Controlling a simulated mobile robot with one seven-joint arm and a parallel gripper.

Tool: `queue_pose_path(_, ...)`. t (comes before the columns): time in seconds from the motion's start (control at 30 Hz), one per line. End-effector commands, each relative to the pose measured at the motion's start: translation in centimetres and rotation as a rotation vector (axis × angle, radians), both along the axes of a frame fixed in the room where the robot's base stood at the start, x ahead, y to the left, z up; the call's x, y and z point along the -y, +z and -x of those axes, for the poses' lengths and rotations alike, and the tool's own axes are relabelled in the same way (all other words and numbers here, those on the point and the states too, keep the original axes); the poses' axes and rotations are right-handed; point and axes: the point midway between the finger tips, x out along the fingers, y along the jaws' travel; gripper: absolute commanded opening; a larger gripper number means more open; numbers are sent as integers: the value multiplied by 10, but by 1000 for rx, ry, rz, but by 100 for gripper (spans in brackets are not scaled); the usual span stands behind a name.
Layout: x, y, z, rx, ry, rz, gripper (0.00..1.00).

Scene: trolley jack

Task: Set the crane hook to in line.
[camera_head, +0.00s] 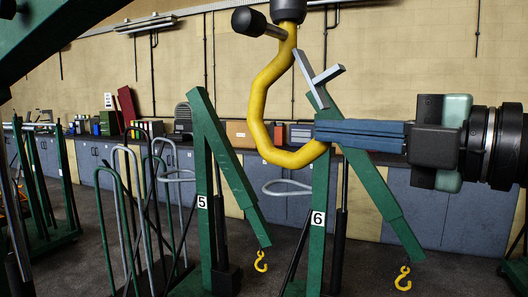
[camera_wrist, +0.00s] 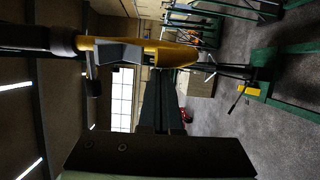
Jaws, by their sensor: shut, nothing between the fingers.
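The big yellow crane hook (camera_head: 260,100) hangs from a dark swivel (camera_head: 288,10) at the top of the head view. Its bowl opens to the right, and a grey latch (camera_head: 312,80) shows at its mouth. A dark knob (camera_head: 248,21) sticks out to the left near the top. My gripper (camera_head: 318,130) reaches in from the right with its blue fingers shut and empty. The fingertips overlap the hook's tip in the picture and hide part of it; I cannot tell whether they touch. The wrist view shows the hook (camera_wrist: 165,52) sideways, beyond my fingers (camera_wrist: 160,100).
Green cranes numbered 5 (camera_head: 205,200) and 6 (camera_head: 318,218) stand behind, with small yellow hooks (camera_head: 261,261). Tube racks (camera_head: 125,210) stand at left. Blue-grey cabinets (camera_head: 440,210) line the wall. A green beam (camera_head: 60,30) crosses the upper left.

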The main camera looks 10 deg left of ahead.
Motion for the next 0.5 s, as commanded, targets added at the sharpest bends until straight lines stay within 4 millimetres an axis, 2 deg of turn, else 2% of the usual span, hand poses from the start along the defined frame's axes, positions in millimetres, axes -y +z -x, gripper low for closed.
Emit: queue_pose_path(0.5, 16, 0, -26, -1, -6, -3, 0)
